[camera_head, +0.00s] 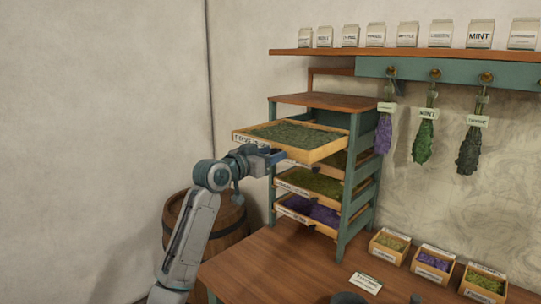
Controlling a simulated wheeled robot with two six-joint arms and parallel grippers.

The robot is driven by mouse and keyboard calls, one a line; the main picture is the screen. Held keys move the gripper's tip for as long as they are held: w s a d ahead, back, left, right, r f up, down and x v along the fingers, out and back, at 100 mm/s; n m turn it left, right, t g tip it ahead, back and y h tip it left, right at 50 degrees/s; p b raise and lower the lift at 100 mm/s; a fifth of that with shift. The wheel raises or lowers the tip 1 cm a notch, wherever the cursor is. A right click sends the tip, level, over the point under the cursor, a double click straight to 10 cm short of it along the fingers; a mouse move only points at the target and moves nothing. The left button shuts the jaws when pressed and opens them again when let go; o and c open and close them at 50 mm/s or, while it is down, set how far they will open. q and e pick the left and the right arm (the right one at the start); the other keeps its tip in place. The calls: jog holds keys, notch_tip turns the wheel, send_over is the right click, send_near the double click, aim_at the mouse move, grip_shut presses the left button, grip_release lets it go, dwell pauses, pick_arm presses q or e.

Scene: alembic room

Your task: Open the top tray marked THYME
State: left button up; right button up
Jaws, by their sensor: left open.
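The top tray (330,152), a pale wooden drawer full of dark green herb, juts well out of the front of the teal rack (355,207). The label on its front is too small to read surely. My left arm comes up from the bottom, and my left gripper (276,158) is open just below the tray's front edge. I cannot tell whether it touches the tray. My right gripper is not in view.
Lower trays with green herb (314,183) and purple herb (318,213) sit in the rack. A barrel (232,220) stands behind my arm. Small herb boxes (436,263) and a card (366,282) lie on the wooden table (270,270). Herb bunches (426,138) hang at right.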

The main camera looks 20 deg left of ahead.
pick_arm(q)
jog(key=b+v, duration=0.4)
jog(key=v, duration=0.6)
jog(key=shift+s, duration=0.35)
jog(key=shift+a, duration=0.15)
